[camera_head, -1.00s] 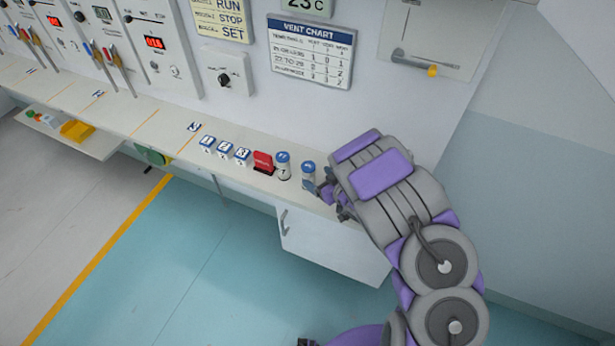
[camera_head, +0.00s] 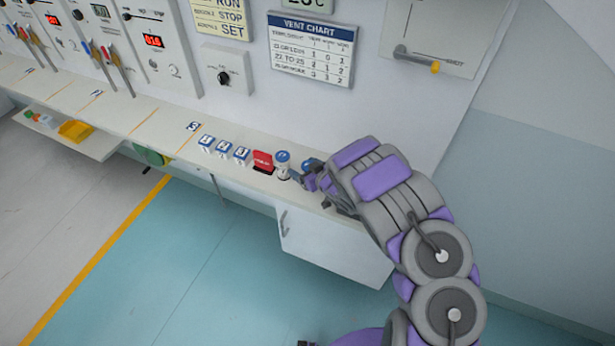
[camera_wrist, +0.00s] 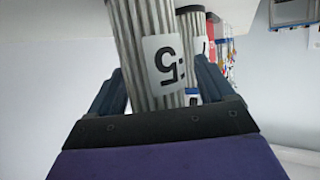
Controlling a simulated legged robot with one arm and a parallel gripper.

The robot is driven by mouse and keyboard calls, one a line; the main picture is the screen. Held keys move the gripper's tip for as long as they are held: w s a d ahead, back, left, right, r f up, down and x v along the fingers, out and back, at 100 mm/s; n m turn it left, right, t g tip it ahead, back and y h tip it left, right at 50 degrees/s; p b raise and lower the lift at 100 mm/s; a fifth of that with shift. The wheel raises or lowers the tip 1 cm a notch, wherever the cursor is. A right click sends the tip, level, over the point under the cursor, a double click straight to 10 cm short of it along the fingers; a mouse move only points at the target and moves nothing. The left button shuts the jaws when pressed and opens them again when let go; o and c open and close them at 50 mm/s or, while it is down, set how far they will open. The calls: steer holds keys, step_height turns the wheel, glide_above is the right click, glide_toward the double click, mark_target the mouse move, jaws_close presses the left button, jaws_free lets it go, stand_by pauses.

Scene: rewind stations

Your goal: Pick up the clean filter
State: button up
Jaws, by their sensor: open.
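Two filters with blue caps stand on the shelf. The left filter (camera_head: 283,166) stands beside the red block. The right filter (camera_head: 307,164) is partly hidden by my gripper (camera_head: 318,181). In the wrist view a pale pleated filter (camera_wrist: 150,20) with a white label reading 5 stands between the fingers of my open gripper (camera_wrist: 160,88). I cannot tell whether the fingers touch it. Another pleated filter (camera_wrist: 188,26) stands just behind it. I cannot tell from the surfaces which one is the clean filter.
Numbered blue-and-white blocks (camera_head: 224,148) and a red block (camera_head: 263,162) stand left of the filters on the narrow shelf (camera_head: 150,125). A vent chart (camera_head: 312,50) and a lever panel (camera_head: 432,40) are on the wall behind. A white cabinet (camera_head: 330,245) hangs below.

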mark_target(305, 162)
steer(key=shift+d, duration=0.15)
steer(key=shift+r, duration=0.1)
steer(key=shift+c, duration=1.2)
steer(key=c, duration=0.8)
steer(key=shift+c, duration=0.2)
steer(key=shift+r, duration=0.55)
step_height(305, 162, up, 2)
steer(key=shift+r+p, duration=0.2)
steer(key=shift+p, duration=0.4)
steer(key=s+d+p, duration=0.2)
steer(key=s, duration=0.5)
steer(key=s+d+r+p, duration=0.1)
steer(key=s+d+p, duration=0.1)
steer(key=s, duration=0.6)
steer(key=shift+s+d+r+p, duration=0.15)
steer(key=shift+d+r+p, duration=0.1)
steer(key=shift+p, duration=0.45)
